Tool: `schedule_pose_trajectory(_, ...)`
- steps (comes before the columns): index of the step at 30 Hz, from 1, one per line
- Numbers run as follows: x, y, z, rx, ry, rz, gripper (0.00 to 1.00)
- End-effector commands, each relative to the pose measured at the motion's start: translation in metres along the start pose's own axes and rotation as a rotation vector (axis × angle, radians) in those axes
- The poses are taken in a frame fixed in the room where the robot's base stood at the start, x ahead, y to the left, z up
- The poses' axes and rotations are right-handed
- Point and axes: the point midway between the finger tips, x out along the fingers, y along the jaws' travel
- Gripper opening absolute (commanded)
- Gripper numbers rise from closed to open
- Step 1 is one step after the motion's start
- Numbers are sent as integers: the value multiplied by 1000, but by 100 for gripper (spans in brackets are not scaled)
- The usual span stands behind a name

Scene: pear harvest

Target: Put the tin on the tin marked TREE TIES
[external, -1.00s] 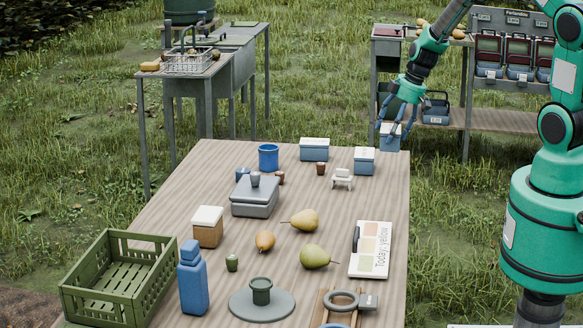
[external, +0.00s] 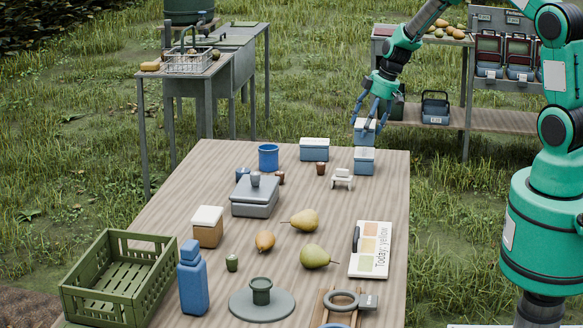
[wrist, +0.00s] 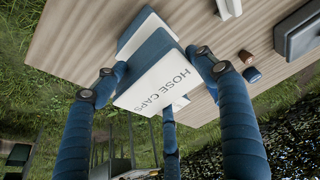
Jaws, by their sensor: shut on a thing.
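My gripper (external: 368,116) is shut on a blue tin with a white lid (external: 366,132). In the wrist view the lid of this held tin (wrist: 160,83) reads HOSE CAPS, with fingers on both sides of it. The held tin is directly above another blue tin with a pale lid (external: 364,163), near the far right corner of the table. I cannot tell whether the two touch. A wider blue tin with a pale lid (external: 314,150) stands to the left. The lettering on both standing tins is too small to read, so TREE TIES cannot be picked out.
A small white stand (external: 342,179) and a brown cup (external: 320,168) are close in front of the tins. A blue mug (external: 268,158) and a grey box (external: 254,197) stand further left. Pears lie mid-table (external: 315,256).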

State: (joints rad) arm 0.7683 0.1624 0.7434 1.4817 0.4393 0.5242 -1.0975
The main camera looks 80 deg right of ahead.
Motion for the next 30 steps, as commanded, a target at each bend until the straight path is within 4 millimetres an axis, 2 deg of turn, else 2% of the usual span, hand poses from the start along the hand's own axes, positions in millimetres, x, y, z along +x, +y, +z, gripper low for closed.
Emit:
schedule_pose_trajectory(8, 2, 0, 1, 0, 0, 0, 31)
schedule_pose_trajectory(18, 32, -1, 12, 0, 0, 0, 31)
schedule_pose_trajectory(30, 34, -1, 12, 0, 1, 0, 31)
